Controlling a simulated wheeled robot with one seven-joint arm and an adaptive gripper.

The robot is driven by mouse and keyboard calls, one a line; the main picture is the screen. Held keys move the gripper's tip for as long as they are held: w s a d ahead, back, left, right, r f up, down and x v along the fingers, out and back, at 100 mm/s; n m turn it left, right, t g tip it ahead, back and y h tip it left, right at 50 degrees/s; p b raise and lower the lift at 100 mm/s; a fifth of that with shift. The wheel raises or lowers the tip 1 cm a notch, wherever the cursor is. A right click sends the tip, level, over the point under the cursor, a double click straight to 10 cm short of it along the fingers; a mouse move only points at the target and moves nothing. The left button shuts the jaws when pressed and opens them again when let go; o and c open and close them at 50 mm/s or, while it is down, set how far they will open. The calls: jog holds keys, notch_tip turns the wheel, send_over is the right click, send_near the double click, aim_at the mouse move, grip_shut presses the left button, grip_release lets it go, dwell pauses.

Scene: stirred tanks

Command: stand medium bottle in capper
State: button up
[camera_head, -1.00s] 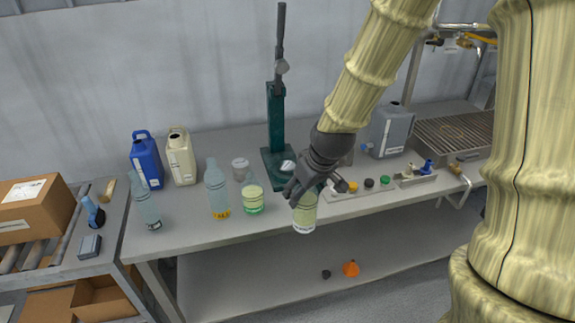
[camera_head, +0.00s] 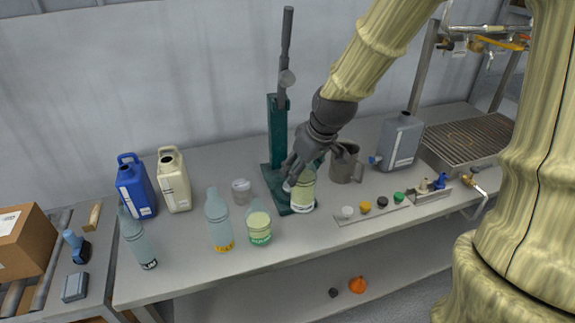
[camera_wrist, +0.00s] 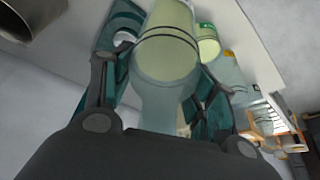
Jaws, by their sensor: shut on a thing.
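My gripper (camera_head: 300,176) is shut on a bottle (camera_head: 302,195) with pale green contents and a white band near its base. The bottle also shows between the fingers in the wrist view (camera_wrist: 166,58). It is near upright at the front part of the capper's green base. I cannot tell whether its bottom touches the base. The capper (camera_head: 278,130) is a dark green stand with a tall grey lever, at the back middle of the bench. My fingers hide part of the capper's base and the bottle's neck.
Left of the capper stand a green-labelled bottle (camera_head: 259,224), a yellow-labelled bottle (camera_head: 219,222), a clear bottle (camera_head: 137,240) and a small jar (camera_head: 241,190). A metal jug (camera_head: 344,164) stands close at right. A strip of coloured caps (camera_head: 370,212) lies at front right.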

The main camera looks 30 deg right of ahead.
jog(key=w+d+f+p, duration=0.2)
jog(key=w+p, duration=0.1)
jog(key=w, duration=0.3)
jog(key=w+d+f+p, duration=0.2)
jog(key=w+d+p, duration=0.1)
jog(key=w, duration=0.4)
jog(key=shift+w+d+f, duration=0.3)
jog(key=shift+f, duration=0.2)
jog(key=o, duration=1.6)
jog(key=shift+o, duration=0.2)
jog(key=shift+r, duration=0.2)
jog(key=b+v, duration=0.2)
jog(key=v, duration=0.9)
jog(key=shift+s+r+b, duration=0.25)
jog(key=shift+r+b, duration=0.05)
jog(key=shift+r, duration=0.05)
